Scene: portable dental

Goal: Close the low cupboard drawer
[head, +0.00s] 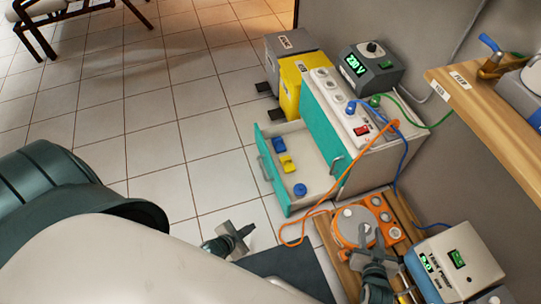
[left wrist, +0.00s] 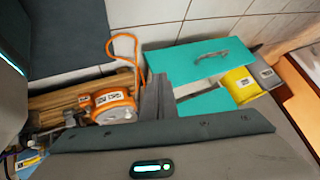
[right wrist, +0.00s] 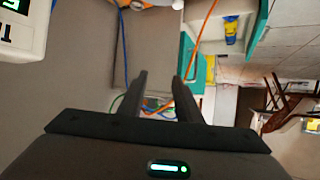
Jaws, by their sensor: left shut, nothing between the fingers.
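The low cupboard (head: 382,160) stands against the wall, with teal fronts and a white top. Its drawer (head: 267,175) is pulled out to the left, with a teal front and a metal handle. Inside lie blue and yellow items and a blue round item (head: 300,190). In the left wrist view the drawer front (left wrist: 185,64) shows with its handle beyond the fingers. My left gripper (head: 240,232) is shut and empty, near the floor in front of the drawer and apart from it. My right gripper (head: 371,234) is open over the orange device; its spread fingers (right wrist: 158,78) hold nothing.
An orange device (head: 355,226) with an orange cable sits on a wooden board beside the drawer. A white meter box (head: 455,262) stands at right. A yellow box (head: 291,82) and a grey box stand behind the cupboard. Tiled floor left of the drawer is clear.

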